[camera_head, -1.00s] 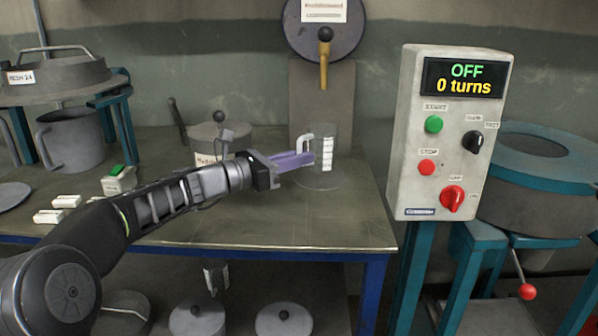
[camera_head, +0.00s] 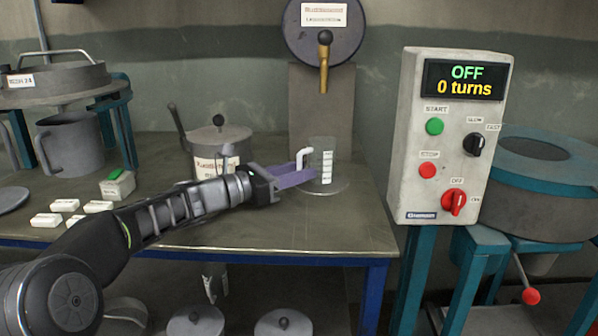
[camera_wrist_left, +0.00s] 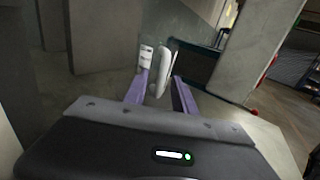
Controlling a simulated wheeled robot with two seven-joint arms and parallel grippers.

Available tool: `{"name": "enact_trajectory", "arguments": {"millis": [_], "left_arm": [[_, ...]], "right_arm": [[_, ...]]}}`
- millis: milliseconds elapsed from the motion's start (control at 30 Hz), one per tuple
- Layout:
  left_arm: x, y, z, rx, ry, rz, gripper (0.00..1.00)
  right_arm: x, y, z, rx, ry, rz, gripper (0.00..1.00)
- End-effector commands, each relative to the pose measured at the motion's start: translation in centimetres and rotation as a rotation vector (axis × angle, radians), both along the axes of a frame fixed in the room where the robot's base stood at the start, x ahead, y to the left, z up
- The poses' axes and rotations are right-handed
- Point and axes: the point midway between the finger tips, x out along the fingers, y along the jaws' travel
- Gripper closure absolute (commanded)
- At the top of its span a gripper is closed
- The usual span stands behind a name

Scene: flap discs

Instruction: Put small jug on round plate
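The small jug (camera_head: 328,160) is clear, with white labels and a white handle. It stands upright on the clear round plate (camera_head: 342,184) near the table's right rear in the head view. My left gripper (camera_head: 314,177) is at the handle side of the jug with its purple fingers apart. In the left wrist view, the white handle (camera_wrist_left: 163,68) lies between the open fingertips (camera_wrist_left: 160,85), with gaps on both sides. The jug's clear body is hard to make out there. My right gripper is not in view.
A lidded pot (camera_head: 218,140) stands left of the jug, behind my left arm. Small white blocks (camera_head: 65,205) and a grey mug (camera_head: 72,142) are further left. A control box (camera_head: 450,135) stands right of the table. The table's front right is clear.

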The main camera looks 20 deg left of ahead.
Motion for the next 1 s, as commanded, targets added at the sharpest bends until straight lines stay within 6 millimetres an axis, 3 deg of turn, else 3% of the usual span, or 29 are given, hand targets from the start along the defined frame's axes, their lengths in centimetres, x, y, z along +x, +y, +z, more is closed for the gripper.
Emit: {"name": "enact_trajectory", "arguments": {"millis": [167, 600, 800, 1000], "left_arm": [[-1.2, 1.2, 0.1, 0.001, 0.001, 0.003, 0.68], [-7.5, 6.7, 0.0, 0.001, -0.001, 0.003, 0.68], [-8.8, 7.8, -0.1, 0.001, 0.001, 0.002, 0.68], [-8.9, 7.9, -0.2, 0.0, 0.0, 0.001, 0.68]], "right_arm": [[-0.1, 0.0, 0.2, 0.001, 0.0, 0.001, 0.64], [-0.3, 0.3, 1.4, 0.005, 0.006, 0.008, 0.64], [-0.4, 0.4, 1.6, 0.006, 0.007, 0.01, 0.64], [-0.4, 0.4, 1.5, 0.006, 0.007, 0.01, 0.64]]}}
